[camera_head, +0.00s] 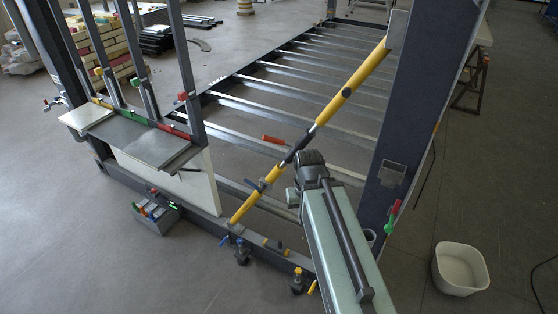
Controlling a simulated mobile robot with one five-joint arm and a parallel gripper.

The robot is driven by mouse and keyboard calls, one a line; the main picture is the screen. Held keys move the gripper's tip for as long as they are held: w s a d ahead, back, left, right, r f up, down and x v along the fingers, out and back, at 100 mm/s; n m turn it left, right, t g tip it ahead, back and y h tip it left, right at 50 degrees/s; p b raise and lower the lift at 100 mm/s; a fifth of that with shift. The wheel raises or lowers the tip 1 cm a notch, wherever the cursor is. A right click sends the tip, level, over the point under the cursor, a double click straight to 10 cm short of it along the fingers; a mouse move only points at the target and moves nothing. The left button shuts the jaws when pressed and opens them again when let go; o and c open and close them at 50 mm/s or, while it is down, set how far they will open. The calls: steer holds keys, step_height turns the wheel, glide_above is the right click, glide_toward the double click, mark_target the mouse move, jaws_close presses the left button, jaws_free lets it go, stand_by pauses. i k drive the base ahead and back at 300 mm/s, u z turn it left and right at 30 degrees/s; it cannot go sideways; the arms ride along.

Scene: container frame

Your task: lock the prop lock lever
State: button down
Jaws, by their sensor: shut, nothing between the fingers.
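The yellow prop (334,104) runs diagonally from the low front rail up to the dark post at the right. It has a bare metal and black middle part (297,147). My gripper (309,159) is at the dark end of my green-grey arm, just right of the prop's middle and up-right of the lever. It is shut and empty. Its fingertips are hard to make out, and I cannot tell whether it touches the prop.
A grey shelf (160,150) with coloured clips hangs at the left, above a tool bin (156,213). A dark post (420,110) stands right of the prop. Several metal crossbars (300,90) lie behind. A white tub (460,268) sits on the floor, front right. Left front floor is clear.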

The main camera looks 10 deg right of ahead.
mark_target(260, 189)
steer(key=u, duration=2.65)
steer(key=i, duration=1.8)
steer(key=z, duration=2.2)
steer(key=i, duration=1)
steer(key=u, duration=0.1)
